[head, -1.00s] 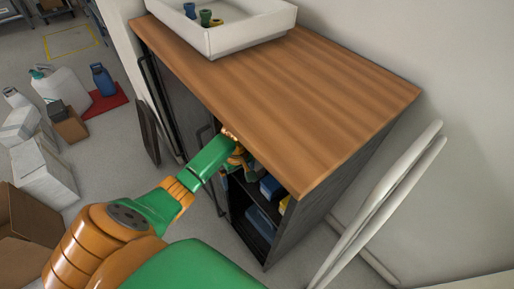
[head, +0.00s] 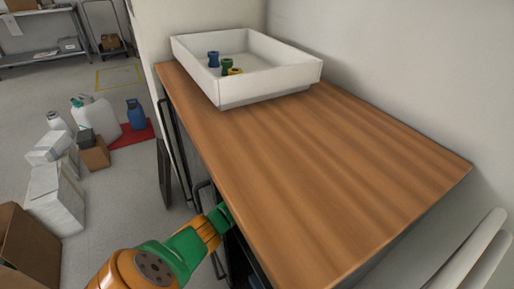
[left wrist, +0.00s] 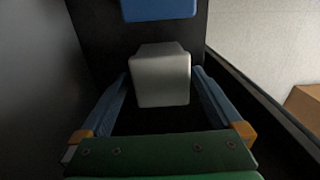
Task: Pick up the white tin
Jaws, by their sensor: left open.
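The white tin (left wrist: 160,84) shows in the left wrist view as a pale, boxy shape with rounded edges inside the dark cabinet. My left gripper (left wrist: 160,92) is open, with one blue finger on each side of the tin. I cannot tell whether the fingers touch it. In the head view, my left arm reaches under the front edge of the wooden top, which hides the gripper and the tin. My right gripper is in neither view.
A blue object (left wrist: 160,9) sits above the tin. The cabinet's wooden top (head: 320,170) carries a white tray (head: 285,85) with several small coloured pieces. Boxes and a white jug (head: 100,122) stand on the floor at left.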

